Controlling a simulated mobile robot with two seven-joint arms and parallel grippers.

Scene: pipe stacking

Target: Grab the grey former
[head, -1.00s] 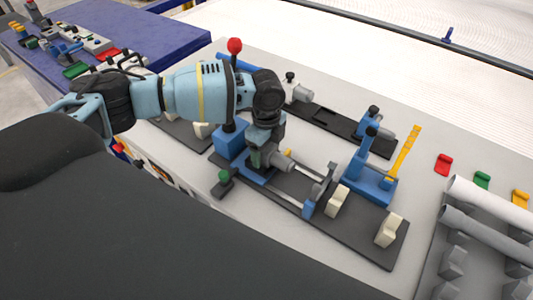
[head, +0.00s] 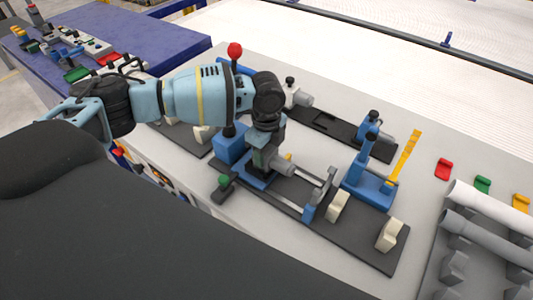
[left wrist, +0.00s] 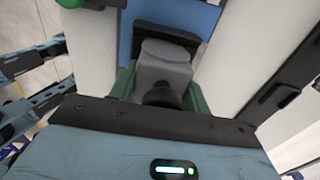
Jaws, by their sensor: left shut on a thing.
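The grey former (head: 283,167) is a short grey cylindrical piece on the blue fixture (head: 262,182) of the near dark base plate. My left gripper (head: 264,155) reaches down over the fixture and is shut on the grey former. In the left wrist view the grey former (left wrist: 165,65) sits between the dark green sides of the gripper (left wrist: 160,88). Its lower part is hidden. My right gripper is not in view.
A blue fixture with a yellow strip (head: 370,185) and cream blocks (head: 338,205) stand right of the gripper. A green-knobbed piece (head: 223,187) is close at left. Red (head: 444,168), green and yellow pieces and a grey pipe rack (head: 440,275) lie farther right.

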